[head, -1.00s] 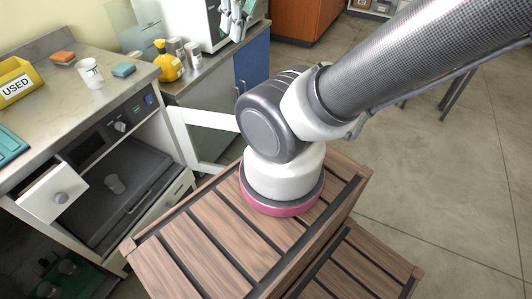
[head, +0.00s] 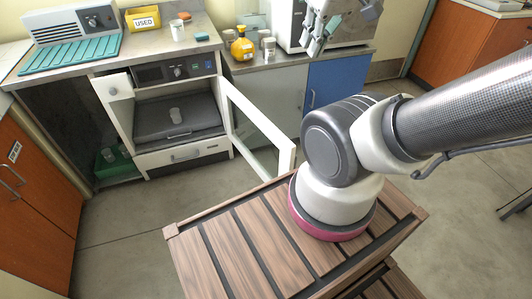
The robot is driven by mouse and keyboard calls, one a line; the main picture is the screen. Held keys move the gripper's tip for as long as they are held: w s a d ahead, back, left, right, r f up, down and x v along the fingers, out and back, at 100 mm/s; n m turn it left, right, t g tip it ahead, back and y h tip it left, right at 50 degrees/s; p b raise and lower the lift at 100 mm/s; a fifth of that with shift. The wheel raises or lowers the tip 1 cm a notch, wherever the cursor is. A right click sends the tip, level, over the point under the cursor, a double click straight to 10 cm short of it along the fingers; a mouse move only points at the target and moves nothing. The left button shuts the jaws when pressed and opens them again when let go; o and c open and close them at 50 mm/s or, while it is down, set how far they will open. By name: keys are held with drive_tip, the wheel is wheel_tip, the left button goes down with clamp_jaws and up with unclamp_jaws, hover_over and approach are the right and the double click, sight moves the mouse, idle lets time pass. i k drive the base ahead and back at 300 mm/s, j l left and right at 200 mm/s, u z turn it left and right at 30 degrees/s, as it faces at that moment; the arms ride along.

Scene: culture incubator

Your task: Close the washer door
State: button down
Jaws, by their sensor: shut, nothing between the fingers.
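The washer (head: 150,74) is built under the left counter, with a dark control panel and a knob. Its door (head: 287,160), a white frame around a glass pane, stands wide open, swung out from the right side of the opening.
The right counter holds a yellow bottle (head: 242,46) and a can (head: 269,47). A blue cabinet door (head: 335,85) is below. Floor (head: 130,220) in front of the washer is clear.

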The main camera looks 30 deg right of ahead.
sight(288, 158)
drive_tip(key=l+u, duration=0.15)
drive_tip(key=l, duration=0.25)
drive_tip(key=k+l+u, duration=0.15)
drive_tip(key=l, duration=0.2)
drive_tip(key=l+u, duration=0.1)
drive_tip(key=l, duration=0.25)
drive_tip(key=k+l+u, duration=0.15)
drive_tip(key=l, duration=0.2)
drive_tip(key=k+l+u, duration=0.15)
drive_tip(key=l, duration=0.2)
drive_tip(key=i+l+u, duration=0.2)
drive_tip(key=l, duration=0.6)
drive_tip(key=l+u, duration=0.25)
drive_tip(key=l, duration=0.6)
drive_tip(key=k+l, duration=0.1)
drive_tip(key=k, duration=0.25)
drive_tip(key=k+l, duration=0.1)
drive_tip(key=k, duration=0.2)
